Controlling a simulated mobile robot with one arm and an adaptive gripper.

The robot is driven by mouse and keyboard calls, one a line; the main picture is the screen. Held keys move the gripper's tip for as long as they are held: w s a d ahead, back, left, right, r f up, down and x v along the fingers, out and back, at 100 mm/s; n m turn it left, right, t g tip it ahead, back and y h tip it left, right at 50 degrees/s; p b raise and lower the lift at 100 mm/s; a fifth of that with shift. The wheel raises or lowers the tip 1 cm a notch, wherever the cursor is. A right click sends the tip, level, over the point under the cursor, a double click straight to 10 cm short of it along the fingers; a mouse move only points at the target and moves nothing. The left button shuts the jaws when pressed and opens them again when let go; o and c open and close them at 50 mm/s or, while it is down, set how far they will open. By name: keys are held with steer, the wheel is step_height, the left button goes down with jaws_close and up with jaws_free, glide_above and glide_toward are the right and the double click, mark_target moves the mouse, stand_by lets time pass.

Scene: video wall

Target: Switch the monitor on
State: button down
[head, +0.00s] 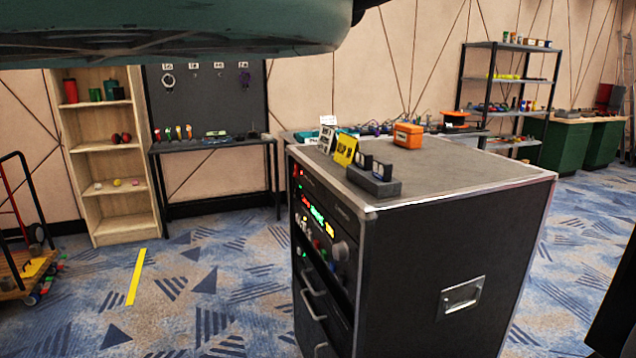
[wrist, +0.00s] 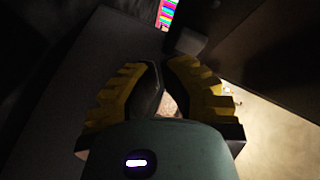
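In the wrist view, a narrow strip of bright coloured bars (wrist: 167,13), which looks like part of a lit screen, shows at the top edge; I cannot tell whether it is the monitor. A dark panel (wrist: 100,50) fills the left of that view. My gripper (wrist: 162,64) has yellow ribbed fingers with dark pads. Its tips come together with nothing seen between them, below the coloured strip. No power button or switch can be made out. In the head view no monitor can be identified, and my gripper is not seen there.
A black equipment case (head: 455,270) with lit controls stands in front, carrying an orange box (head: 408,135) and small cards. A wooden shelf (head: 110,190), a dark pegboard table and a metal rack (head: 508,80) line the wall. Patterned carpet (head: 210,300) is free at left.

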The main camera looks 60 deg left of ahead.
steer(key=shift+w+d, duration=0.1)
steer(key=shift+w, duration=0.05)
stand_by(0.5)
steer(key=shift+w+b, duration=0.2)
steer(key=shift+b, duration=0.1)
steer(key=shift+w+d, duration=0.1)
steer(key=shift+w, duration=0.1)
stand_by(0.4)
steer(key=shift+s, duration=0.1)
steer(key=shift+s+a, duration=0.2)
steer(key=shift+s, duration=0.3)
steer(key=s+a+p, duration=0.1)
steer(key=s, duration=0.5)
steer(key=shift+a, duration=0.15)
steer(key=shift+w, duration=0.1)
stand_by(0.3)
